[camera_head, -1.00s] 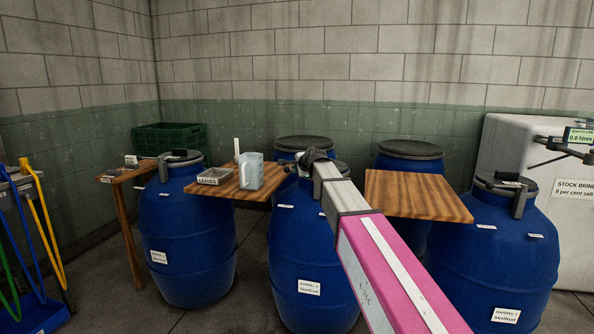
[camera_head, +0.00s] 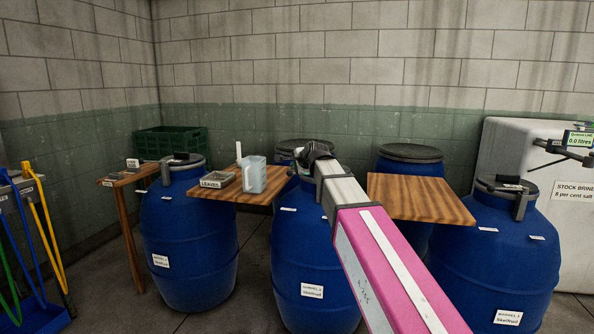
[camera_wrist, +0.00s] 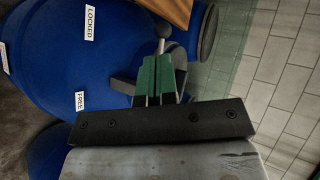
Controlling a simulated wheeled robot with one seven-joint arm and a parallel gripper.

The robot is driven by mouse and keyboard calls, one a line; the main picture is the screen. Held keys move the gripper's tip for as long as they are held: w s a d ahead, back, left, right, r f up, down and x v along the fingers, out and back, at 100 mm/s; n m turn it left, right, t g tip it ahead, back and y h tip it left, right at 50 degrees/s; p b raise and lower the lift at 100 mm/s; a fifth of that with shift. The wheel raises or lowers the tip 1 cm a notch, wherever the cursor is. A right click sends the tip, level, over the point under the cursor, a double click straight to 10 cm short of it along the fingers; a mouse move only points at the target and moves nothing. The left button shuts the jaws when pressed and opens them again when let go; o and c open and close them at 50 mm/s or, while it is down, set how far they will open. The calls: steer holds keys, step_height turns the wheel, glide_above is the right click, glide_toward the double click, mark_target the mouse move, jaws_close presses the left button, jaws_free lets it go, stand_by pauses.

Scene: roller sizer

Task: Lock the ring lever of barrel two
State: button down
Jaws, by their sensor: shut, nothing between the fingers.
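Barrel two (camera_head: 300,245) is the blue drum in the middle, with a white label low on its front. My gripper (camera_head: 312,150) is over its top, and my arm hides much of the lid and ring there. In the wrist view, my gripper's green fingers (camera_wrist: 158,66) are shut and empty. A ring lever (camera_wrist: 163,32) with a round grey knob shows just beyond the fingertips; I cannot tell whether they touch. The blue barrel wall carries a LOCKED label (camera_wrist: 90,22) and a FREE label (camera_wrist: 82,100). The lever's pivot is hidden.
A wooden shelf (camera_head: 240,196) left of my gripper holds a jug (camera_head: 253,173) and a grey tray marked LEAVES (camera_head: 219,179). Another wooden board (camera_head: 420,198) lies to the right. Other blue barrels stand left (camera_head: 188,240), right (camera_head: 497,255) and behind.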

steer(key=shift+s+a+r, duration=0.1)
steer(key=shift+s+r, duration=0.2)
steer(key=shift+s, duration=0.3)
steer(key=shift+s+a+r, duration=0.1)
steer(key=shift+s+r, duration=0.15)
steer(key=shift+s, duration=0.3)
steer(key=s+d+f+n+g+h, duration=0.1)
steer(key=s+d+f+n+g, duration=0.15)
steer(key=d+f, duration=0.45)
steer(key=s+d+f+n+g+h, duration=0.1)
steer(key=s+d+f+n, duration=0.2)
steer(key=f, duration=0.8)
steer(key=s+d+f+n+g+h, duration=0.15)
steer(key=s+d+f, duration=0.3)
steer(key=f, duration=0.45)
steer(key=s+d+f+n+g+h, duration=0.1)
steer(key=s+d+f+n+g, duration=0.1)
steer(key=s+d+f, duration=0.3)
steer(key=s+d+f+n+g+h, duration=0.1)
steer(key=s+d+f+n+g, duration=0.2)
steer(key=s+f, duration=0.9)
steer(key=d, duration=0.3)
steer(key=shift+s+d+g, duration=0.2)
steer(key=shift+d+g, duration=0.1)
steer(key=shift+h, duration=0.25)
